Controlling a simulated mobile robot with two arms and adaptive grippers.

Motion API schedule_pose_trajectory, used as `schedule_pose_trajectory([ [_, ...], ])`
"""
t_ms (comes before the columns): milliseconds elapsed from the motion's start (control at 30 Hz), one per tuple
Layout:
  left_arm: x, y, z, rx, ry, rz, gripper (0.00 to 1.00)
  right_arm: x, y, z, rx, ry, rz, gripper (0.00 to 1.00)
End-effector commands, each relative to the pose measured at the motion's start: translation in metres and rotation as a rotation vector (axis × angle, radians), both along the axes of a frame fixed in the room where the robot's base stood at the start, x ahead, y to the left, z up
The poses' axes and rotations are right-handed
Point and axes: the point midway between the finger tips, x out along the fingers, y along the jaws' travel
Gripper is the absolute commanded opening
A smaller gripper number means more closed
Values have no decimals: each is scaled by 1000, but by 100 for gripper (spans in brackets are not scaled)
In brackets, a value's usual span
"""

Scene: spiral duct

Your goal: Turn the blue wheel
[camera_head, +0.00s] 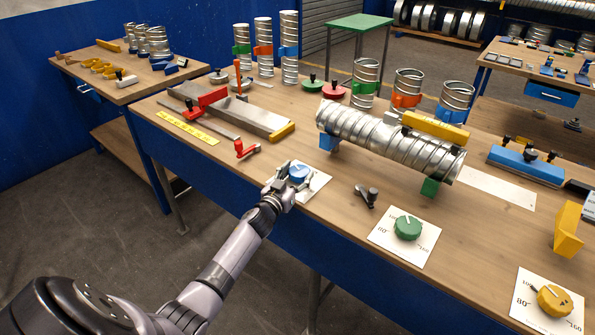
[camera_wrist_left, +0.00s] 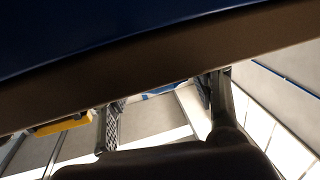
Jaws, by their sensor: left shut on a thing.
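The blue wheel (camera_head: 300,172) is a small round knob on a white card (camera_head: 317,184) near the front edge of the workbench. My left gripper (camera_head: 289,175) reaches it from the front left, with its fingers shut on the wheel and hiding part of it and its card. In the left wrist view my two fingers (camera_wrist_left: 163,105) stand apart, cut across by a dark band; the wheel cannot be clearly made out there. My right gripper is not in view.
A green wheel (camera_head: 408,228) and a yellow wheel (camera_head: 554,300) sit on cards to the right. A spiral duct (camera_head: 390,140) lies on blocks behind the blue wheel. A small black-handled tool (camera_head: 368,195) lies right of it, a red-handled clamp (camera_head: 244,149) left.

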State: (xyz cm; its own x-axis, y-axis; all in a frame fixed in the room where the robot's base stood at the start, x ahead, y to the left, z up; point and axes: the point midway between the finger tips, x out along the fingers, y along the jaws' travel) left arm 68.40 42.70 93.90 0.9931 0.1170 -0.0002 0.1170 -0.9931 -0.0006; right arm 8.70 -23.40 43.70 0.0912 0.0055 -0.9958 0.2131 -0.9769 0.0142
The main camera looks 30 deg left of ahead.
Motion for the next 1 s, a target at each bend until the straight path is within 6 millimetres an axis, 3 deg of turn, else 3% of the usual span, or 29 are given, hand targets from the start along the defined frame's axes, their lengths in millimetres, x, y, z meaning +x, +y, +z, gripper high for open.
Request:
schedule_pose_trajectory([
  [100,-1,5,2,7,6,-95,28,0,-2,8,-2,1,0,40],
  [233,0,8,-1,7,6,-202,28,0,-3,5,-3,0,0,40],
  [700,2,11,-4,2,2,-500,28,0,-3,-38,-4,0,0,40],
  [1000,2,11,-1,-1,1,-564,28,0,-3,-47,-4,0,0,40],
])
